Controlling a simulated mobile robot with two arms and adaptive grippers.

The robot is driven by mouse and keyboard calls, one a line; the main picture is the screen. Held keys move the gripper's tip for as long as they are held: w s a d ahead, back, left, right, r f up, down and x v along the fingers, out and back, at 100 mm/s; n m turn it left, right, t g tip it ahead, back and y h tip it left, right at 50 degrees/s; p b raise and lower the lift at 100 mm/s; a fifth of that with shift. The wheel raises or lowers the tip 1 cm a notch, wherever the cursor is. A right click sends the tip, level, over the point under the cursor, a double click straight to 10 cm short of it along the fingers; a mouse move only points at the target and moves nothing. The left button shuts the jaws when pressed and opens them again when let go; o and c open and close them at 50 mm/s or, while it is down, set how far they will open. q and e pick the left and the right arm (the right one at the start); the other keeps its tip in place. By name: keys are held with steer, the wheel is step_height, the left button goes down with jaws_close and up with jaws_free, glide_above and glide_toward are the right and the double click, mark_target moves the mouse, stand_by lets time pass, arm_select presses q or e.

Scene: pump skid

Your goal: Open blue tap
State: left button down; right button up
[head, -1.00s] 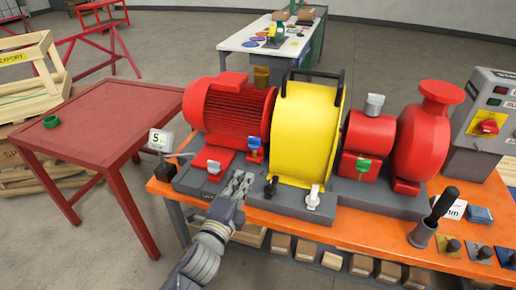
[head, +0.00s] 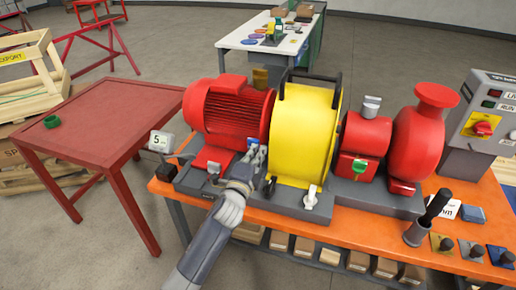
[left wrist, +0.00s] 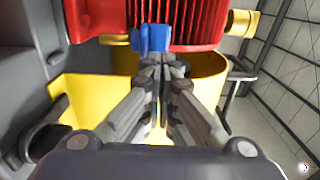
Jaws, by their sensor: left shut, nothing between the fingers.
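The blue tap (head: 251,142) sits on the skid between the red motor (head: 228,112) and the yellow guard (head: 301,128); my gripper partly covers it in the head view. In the left wrist view the blue tap (left wrist: 153,38) is just beyond the fingertips. My left gripper (head: 255,156) is shut and empty, its tips close to the tap; I cannot tell whether they touch it. The shut fingers also show in the left wrist view (left wrist: 161,62). My right gripper is not in view.
A black-handled valve (head: 270,185) and a white-handled one (head: 312,195) stand in front of the guard. A green tap (head: 360,166) is further right. The orange bench (head: 350,234) holds the skid. A red table (head: 95,120) stands at left.

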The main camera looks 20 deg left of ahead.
arm_select(q)
steer(key=shift+w, duration=0.55)
steer(key=shift+w+d, duration=0.4)
steer(key=shift+d, duration=0.1)
